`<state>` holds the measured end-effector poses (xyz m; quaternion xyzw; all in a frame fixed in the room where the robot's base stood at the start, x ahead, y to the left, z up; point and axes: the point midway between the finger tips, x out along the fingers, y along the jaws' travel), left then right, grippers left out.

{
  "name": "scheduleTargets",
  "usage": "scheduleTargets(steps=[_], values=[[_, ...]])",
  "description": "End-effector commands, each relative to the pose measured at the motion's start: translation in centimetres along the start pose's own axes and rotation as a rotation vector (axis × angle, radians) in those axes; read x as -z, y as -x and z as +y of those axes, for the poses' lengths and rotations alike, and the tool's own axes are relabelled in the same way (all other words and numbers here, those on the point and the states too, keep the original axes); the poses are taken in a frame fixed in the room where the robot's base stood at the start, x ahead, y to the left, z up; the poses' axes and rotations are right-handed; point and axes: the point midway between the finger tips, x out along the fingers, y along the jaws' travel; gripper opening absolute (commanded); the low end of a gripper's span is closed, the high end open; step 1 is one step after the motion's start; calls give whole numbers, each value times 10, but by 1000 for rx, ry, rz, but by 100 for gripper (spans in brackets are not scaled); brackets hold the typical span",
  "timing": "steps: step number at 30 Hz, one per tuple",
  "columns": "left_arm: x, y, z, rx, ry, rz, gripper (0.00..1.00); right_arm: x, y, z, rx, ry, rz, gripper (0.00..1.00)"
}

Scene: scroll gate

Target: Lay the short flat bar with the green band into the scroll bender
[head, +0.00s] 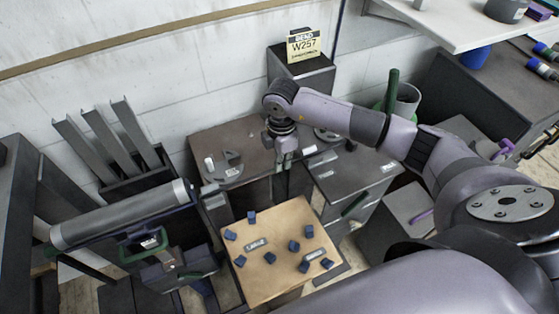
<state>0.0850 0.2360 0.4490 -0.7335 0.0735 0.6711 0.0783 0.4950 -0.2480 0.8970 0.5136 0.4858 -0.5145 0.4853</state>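My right gripper (285,158) points down over the dark bench (243,137), near its front edge. Its fingers look close together, but they are too small to tell whether they are shut or hold anything. A grey curved fixture on a round plate (222,168), which looks like the scroll bender, sits on the bench to the left of the gripper. Another round grey piece (327,134) lies to the right, partly behind my arm. I cannot make out the short flat bar with the green band. My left gripper is out of view.
A yellow card reading BEND W257 (304,45) stands on a dark box behind the bench. A tan board (270,265) with several blue blocks lies in front. A roller machine (120,215) and upright metal channels (108,138) stand left. A green lever (392,90) rises right.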

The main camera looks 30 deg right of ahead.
Motion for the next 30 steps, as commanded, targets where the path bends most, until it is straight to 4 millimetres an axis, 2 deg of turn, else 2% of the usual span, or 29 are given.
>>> scheduleTargets(steps=[25, 30], values=[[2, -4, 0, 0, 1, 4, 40, -1, -5, 0, 0, 0, 1, 0], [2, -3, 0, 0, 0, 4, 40, -1, -5, 0, 0, 0, 1, 14]])
